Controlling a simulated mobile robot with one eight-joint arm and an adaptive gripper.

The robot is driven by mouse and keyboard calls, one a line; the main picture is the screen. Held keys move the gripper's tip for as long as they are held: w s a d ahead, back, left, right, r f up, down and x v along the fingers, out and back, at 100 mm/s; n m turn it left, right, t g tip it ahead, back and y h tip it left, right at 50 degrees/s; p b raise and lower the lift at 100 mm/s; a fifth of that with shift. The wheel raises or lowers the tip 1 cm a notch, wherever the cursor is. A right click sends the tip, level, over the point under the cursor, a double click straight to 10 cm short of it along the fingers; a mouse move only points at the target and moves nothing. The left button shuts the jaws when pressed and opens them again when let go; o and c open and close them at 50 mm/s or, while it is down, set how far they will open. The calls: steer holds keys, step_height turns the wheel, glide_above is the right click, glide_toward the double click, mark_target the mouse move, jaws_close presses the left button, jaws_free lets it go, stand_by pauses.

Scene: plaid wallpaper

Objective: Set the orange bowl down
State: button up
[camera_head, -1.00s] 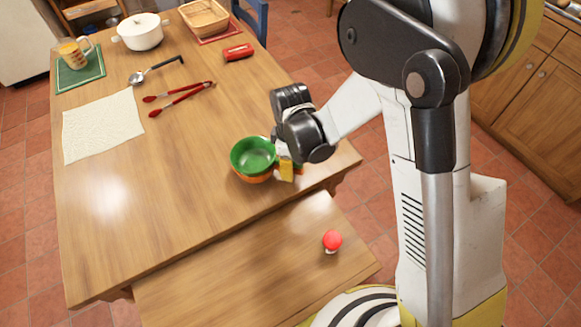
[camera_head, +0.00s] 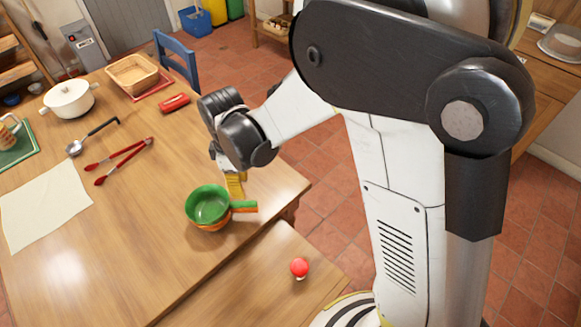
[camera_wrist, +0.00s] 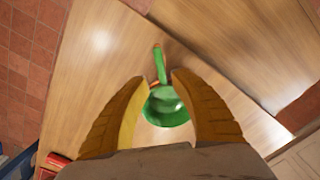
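The orange bowl (camera_head: 207,227) is on the wooden table near its front right corner, mostly hidden under a green bowl (camera_head: 208,204) nested in it. The handles point right in the head view. In the wrist view the green bowl (camera_wrist: 168,108) shows between and beyond my fingers, with only a sliver of orange at its edge. My gripper (camera_head: 236,185) is just behind the handles, pointing down. In the wrist view its yellow fingers (camera_wrist: 160,77) are apart, with nothing clearly held between them.
A lower wooden bench (camera_head: 262,280) in front holds a red-topped item (camera_head: 299,268). Red tongs (camera_head: 120,160), a ladle (camera_head: 93,137), a cream cloth (camera_head: 42,212), a white pot (camera_head: 70,99), a basket (camera_head: 132,75) and a red object (camera_head: 174,103) lie farther away.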

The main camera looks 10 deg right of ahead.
steer(key=s+d+r+m+t, duration=0.3)
steer(key=d+r+m, duration=0.3)
steer(key=d+r, duration=0.45)
steer(key=s+d+r+m+t, duration=0.4)
steer(key=s+d+r+m, duration=0.3)
steer(key=s+d+m, duration=0.1)
steer(key=shift+s+d+m, duration=0.15)
steer(key=shift+d+m, duration=0.45)
steer(key=shift+d, duration=0.2)
